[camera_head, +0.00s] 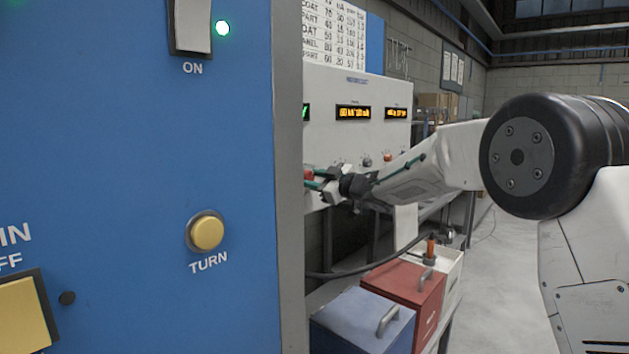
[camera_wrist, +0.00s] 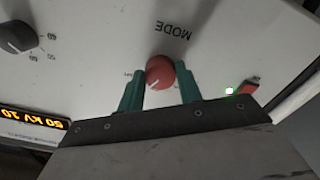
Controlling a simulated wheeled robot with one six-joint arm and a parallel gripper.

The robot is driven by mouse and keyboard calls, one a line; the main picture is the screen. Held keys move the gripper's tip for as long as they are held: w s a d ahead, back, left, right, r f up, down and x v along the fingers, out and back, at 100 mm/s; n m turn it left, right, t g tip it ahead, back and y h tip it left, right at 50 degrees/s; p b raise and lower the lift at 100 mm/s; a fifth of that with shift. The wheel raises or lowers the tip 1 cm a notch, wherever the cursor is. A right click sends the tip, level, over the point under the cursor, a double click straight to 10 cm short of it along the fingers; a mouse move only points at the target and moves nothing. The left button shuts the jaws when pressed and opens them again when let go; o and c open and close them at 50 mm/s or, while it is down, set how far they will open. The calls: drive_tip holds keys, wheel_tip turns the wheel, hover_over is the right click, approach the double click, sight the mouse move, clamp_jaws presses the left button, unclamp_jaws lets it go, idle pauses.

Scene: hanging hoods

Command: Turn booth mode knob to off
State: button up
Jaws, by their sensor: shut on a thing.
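The booth mode knob (camera_wrist: 160,72) is red and round, on a white panel under the word MODE, which shows upside down in the wrist view. Its pale pointer mark aims toward the lower left of that view. The small position labels beside it are too blurred to read. My gripper (camera_wrist: 159,80) has one green finger on each side of the knob and is shut on it. In the head view my gripper (camera_head: 315,180) reaches the white control panel (camera_head: 340,88) from the right, and the red knob (camera_head: 309,174) is partly hidden at its fingertips.
A blue cabinet (camera_head: 140,150) with a yellow TURN button (camera_head: 206,232) fills the left foreground. A red box (camera_head: 405,288) and a blue box (camera_head: 362,325) stand below my arm. In the wrist view, a black dial (camera_wrist: 18,36) and a red switch (camera_wrist: 250,86) flank the knob.

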drive_tip(key=n, duration=0.5)
drive_tip(key=shift+n, duration=0.3)
idle(0.5)
drive_tip(key=o, duration=1)
drive_tip(key=v, duration=0.7)
drive_tip(key=shift+s+d, duration=0.2)
drive_tip(key=shift+d, duration=0.15)
drive_tip(key=shift+w, duration=0.1)
